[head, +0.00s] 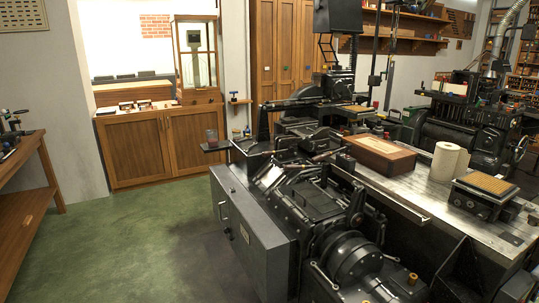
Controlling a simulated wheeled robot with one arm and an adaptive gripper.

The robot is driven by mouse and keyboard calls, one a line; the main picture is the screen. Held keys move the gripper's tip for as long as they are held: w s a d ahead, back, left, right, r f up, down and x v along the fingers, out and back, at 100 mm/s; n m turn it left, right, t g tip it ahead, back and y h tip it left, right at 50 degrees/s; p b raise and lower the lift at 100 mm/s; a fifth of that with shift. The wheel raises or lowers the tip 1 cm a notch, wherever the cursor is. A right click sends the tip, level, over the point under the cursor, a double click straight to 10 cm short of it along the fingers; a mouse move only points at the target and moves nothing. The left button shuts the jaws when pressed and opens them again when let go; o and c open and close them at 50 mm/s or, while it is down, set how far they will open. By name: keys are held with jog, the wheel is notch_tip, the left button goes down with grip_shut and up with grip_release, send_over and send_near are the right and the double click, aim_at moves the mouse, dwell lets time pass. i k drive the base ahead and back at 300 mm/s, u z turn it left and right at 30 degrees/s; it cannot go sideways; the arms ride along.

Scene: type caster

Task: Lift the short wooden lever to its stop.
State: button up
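The black type-casting machine (312,212) fills the lower middle of the head view, in front of a long metal bench. A small wooden-looking knob (412,279) sits low on its right side, beside a round black drum (352,258). A thin brownish bar (326,155) lies across the upper part of the machine. I cannot tell which of these, if either, is the short wooden lever, or how any lever is set. My gripper is not in view.
A grey cabinet (250,236) fronts the machine's left side. A wooden box (378,155) and paper roll (444,162) stand on the metal bench (408,186). A wooden workbench (22,192) stands at left. The green floor (140,242) between is clear.

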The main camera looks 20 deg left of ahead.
aim_at(289, 149)
jog(key=u, duration=0.7)
jog(key=i, duration=0.7)
jog(key=u, duration=1.4)
jog(key=i, duration=2.6)
jog(key=z, duration=0.6)
